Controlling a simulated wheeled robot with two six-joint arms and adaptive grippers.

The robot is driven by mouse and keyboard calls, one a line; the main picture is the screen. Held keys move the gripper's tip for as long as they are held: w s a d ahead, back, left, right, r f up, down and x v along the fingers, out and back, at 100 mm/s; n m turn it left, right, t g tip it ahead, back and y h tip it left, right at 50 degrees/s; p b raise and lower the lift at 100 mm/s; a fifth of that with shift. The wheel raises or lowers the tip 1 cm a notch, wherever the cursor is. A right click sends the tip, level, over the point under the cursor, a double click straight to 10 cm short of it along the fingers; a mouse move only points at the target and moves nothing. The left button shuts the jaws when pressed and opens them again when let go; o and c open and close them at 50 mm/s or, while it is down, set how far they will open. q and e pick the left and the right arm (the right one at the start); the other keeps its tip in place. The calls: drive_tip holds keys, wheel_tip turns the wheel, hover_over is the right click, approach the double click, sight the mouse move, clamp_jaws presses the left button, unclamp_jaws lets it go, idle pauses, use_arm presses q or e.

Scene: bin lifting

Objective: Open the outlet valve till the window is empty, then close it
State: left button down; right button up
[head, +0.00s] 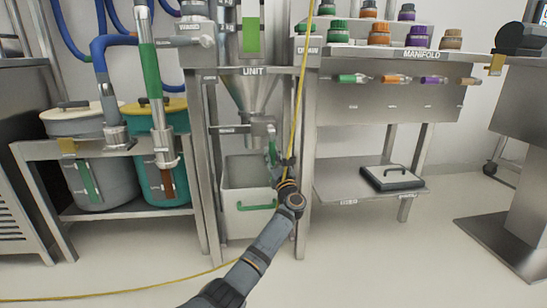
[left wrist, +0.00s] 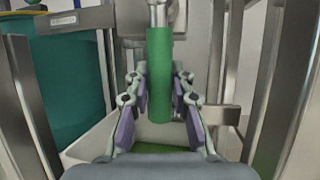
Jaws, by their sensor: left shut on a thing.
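The outlet valve's green handle (head: 272,152) hangs roughly straight down under the steel hopper (head: 252,95) of the unit. In the left wrist view the handle (left wrist: 160,75) stands between the two finger pads. My left gripper (head: 279,162) is shut on this handle. The window (head: 251,36) above the hopper shows green. A pale bin (head: 235,210) with a green front handle stands below the outlet. In the left wrist view the bin's rim (left wrist: 84,146) shows behind the fingers. My right gripper is not in view.
Steel posts (head: 303,150) frame the unit close beside my left arm. A rack at left holds a grey and a teal drum (head: 178,185). The manifold bench (head: 385,95) stands at right, a dark-edged lid (head: 392,178) on its lower shelf. A yellow cable hangs in front.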

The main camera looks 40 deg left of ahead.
use_arm(q)
drive_tip(key=shift+w, duration=0.1)
idle(0.3)
drive_tip(key=c, duration=1.1)
unclamp_jaws()
drive_tip(key=shift+d, duration=0.1)
drive_tip(key=shift+c, duration=0.2)
drive_tip(key=v, duration=0.7)
drive_tip(key=shift+d, duration=0.15)
drive_tip(key=shift+f, duration=0.1)
